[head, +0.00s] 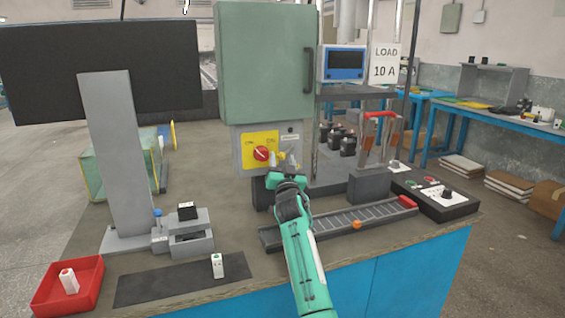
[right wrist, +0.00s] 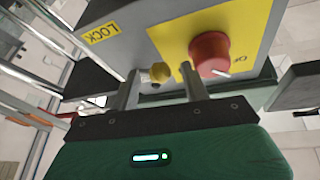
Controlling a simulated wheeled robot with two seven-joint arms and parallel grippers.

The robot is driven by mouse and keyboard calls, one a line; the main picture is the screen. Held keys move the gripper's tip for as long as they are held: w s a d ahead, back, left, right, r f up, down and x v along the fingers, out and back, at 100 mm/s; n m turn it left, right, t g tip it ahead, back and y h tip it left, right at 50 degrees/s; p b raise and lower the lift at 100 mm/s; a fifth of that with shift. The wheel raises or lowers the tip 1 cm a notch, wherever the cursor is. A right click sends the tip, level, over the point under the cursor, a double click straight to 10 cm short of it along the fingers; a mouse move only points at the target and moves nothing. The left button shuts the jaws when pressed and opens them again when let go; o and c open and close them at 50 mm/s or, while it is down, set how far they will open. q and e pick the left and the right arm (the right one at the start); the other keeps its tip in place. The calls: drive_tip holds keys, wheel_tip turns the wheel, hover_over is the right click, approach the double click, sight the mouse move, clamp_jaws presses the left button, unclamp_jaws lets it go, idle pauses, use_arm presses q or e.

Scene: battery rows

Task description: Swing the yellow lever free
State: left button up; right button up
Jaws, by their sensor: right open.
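The yellow lever (head: 281,157) is on the front of the grey switch box under the green cabinet, just right of a red rotary knob (head: 261,154) on a yellow plate. In the right wrist view, the lever's rounded yellow end (right wrist: 160,72) shows between my two fingers, with the red knob (right wrist: 209,52) to its right. My right gripper (right wrist: 160,80) is open, with a finger on each side of the lever end. I cannot tell whether either finger touches it. In the head view, my right gripper (head: 286,174) is right below the lever. My left gripper is not in view.
The green cabinet (head: 265,65) stands above the switch box. A grey slotted rail (head: 335,222) and a black control box (head: 437,196) lie to the right. A red tray (head: 92,279) with a white piece is at the front left. A dark monitor (head: 60,70) stands left.

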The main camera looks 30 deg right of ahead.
drive_tip(key=c, duration=1)
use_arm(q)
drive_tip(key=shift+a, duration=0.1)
